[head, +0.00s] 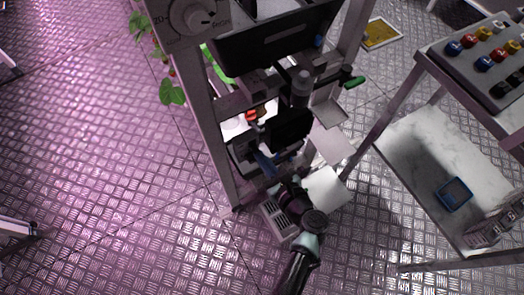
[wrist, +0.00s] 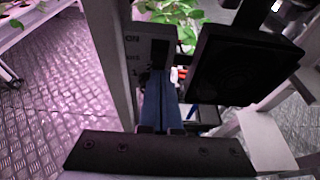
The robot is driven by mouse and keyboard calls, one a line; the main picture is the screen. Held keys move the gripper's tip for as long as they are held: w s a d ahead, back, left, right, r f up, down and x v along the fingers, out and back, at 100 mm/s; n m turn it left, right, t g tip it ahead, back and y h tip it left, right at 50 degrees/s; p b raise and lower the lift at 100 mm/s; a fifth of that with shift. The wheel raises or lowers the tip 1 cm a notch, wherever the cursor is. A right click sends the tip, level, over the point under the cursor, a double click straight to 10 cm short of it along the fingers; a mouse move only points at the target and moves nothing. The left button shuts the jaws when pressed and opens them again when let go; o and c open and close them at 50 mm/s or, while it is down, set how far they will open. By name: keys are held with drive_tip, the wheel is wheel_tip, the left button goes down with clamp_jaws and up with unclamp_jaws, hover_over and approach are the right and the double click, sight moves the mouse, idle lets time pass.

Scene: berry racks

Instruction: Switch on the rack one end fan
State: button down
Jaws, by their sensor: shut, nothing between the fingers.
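The black square fan (wrist: 245,65) fills the right of centre in the wrist view. In the head view the dark fan housing (head: 291,128) sits at the rack end. A grey switch box (wrist: 148,48) with part of the word ON stands left of the fan in the wrist view. My gripper (wrist: 161,80) has its blue fingers together and empty, with the tips at the lower part of this box. My gripper (head: 262,158) also shows low at the rack end in the head view. The fingers hide part of the box, and I cannot tell the switch position or whether they touch.
The metal rack post (head: 207,125) stands left of the gripper. A green-handled part (head: 353,82) sticks out at right. A bench with coloured knobs (head: 480,60) and a lower shelf holding a blue tray (head: 454,194) stands at right.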

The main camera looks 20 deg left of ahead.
sight(257, 149)
drive_tip(key=shift+r+g+h+p, duration=0.8)
drive_tip(key=shift+r+h+p, duration=0.3)
drive_tip(key=shift+p, duration=3.05)
drive_tip(key=shift+f+b, duration=0.45)
drive_tip(key=shift+r+p, duration=0.8)
drive_tip(key=shift+p, duration=0.1)
